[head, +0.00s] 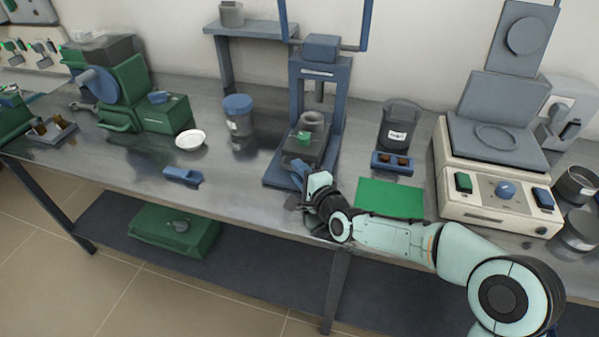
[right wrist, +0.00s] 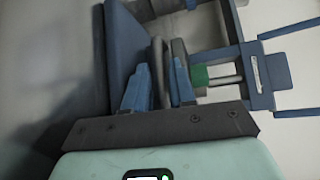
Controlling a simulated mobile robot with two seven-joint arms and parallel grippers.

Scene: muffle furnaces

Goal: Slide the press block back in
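The press block (head: 302,152) is a dark block low in the blue press frame (head: 320,73), at the front of its base. My right gripper (head: 301,177) is at the block's front side. In the right wrist view its blue fingers (right wrist: 159,92) are close together on either side of a dark upright bar (right wrist: 157,65), which looks like the block's handle. They appear shut on it; the contact itself is partly hidden. My left gripper is not in view.
A green mat (head: 390,198) lies right of my right gripper. A blue holder (head: 394,162) and a dark jar (head: 399,125) stand behind it, with a white hot-plate-like device (head: 498,205) farther right. A blue-lidded jar (head: 239,115) and a white dish (head: 190,139) stand left of the press.

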